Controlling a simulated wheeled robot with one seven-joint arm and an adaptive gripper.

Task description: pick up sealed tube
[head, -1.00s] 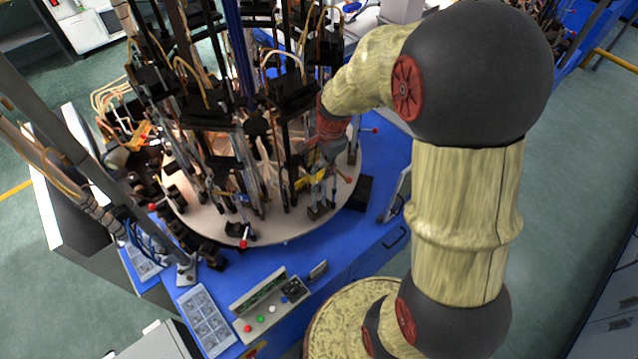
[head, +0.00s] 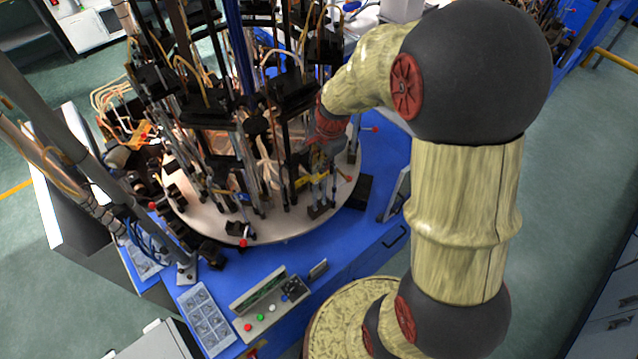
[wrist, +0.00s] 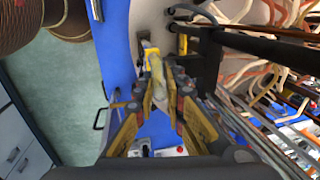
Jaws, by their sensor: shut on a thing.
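In the wrist view, the sealed tube (wrist: 156,66) is a slim pale, yellowish piece. It lies between the tips of my gripper (wrist: 160,94), whose yellow-and-black fingers are shut on it. The tube's far end points to a small clamp or holder on the machine. I cannot tell whether it still touches that holder. In the head view, my gripper (head: 312,174) is low among the rods at the right side of the round machine table. The tube is too small and hidden to make out there.
The round pale table (head: 292,228) carries several black rods, clamps and cables close to my gripper. It stands on a blue bench (head: 345,240). A button panel (head: 268,312) is at the front. Dark rods (wrist: 260,45) run close on the right in the wrist view.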

